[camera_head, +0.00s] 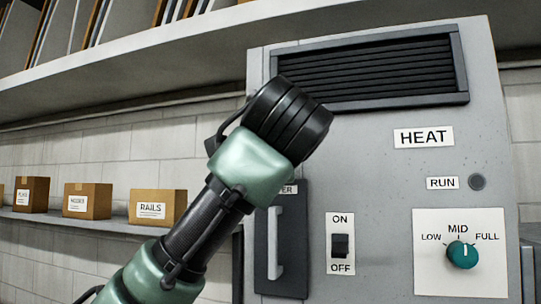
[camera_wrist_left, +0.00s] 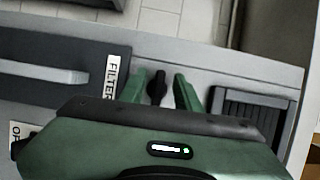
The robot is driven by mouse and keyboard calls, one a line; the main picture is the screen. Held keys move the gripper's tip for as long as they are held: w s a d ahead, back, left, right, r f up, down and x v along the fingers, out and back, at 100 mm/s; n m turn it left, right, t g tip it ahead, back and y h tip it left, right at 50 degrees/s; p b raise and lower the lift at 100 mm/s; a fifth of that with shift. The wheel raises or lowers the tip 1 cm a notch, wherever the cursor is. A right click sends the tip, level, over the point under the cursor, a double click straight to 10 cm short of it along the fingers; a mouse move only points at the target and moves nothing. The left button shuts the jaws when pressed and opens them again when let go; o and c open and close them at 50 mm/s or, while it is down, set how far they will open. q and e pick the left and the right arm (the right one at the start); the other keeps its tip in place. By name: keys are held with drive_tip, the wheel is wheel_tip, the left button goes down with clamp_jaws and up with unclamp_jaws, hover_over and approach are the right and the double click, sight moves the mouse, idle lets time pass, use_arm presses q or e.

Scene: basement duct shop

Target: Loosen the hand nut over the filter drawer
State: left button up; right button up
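The filter drawer (camera_head: 291,266), dark grey with a pale upright handle, is on the front of the grey heater cabinet. My left wrist covers part of its label in the head view. In the left wrist view the drawer (camera_wrist_left: 60,105) lies at the left, with its FILTER label readable. The black hand nut (camera_wrist_left: 157,88) stands on the panel beside the drawer's label end; my arm hides it in the head view. My left gripper (camera_wrist_left: 159,77) has its two green fingers apart, one on each side of the nut, with visible gaps. My right gripper is in neither view.
The cabinet has a louvred vent (camera_head: 370,68) above, an ON/OFF switch (camera_head: 340,246), a teal dial (camera_head: 462,254) pointing near MID and a round RUN button or lamp (camera_head: 477,182). Small cardboard boxes (camera_head: 158,206) stand on a shelf at left. A larger shelf (camera_head: 130,63) runs overhead.

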use_arm(q)
drive_tip(key=shift+w, duration=0.15)
drive_tip(key=shift+f, duration=0.1)
drive_tip(key=shift+s, duration=0.25)
drive_tip(key=s+b, duration=0.4)
drive_tip(key=s, duration=0.3)
drive_tip(key=shift+s+d, duration=0.2)
drive_tip(key=shift+d, duration=0.15)
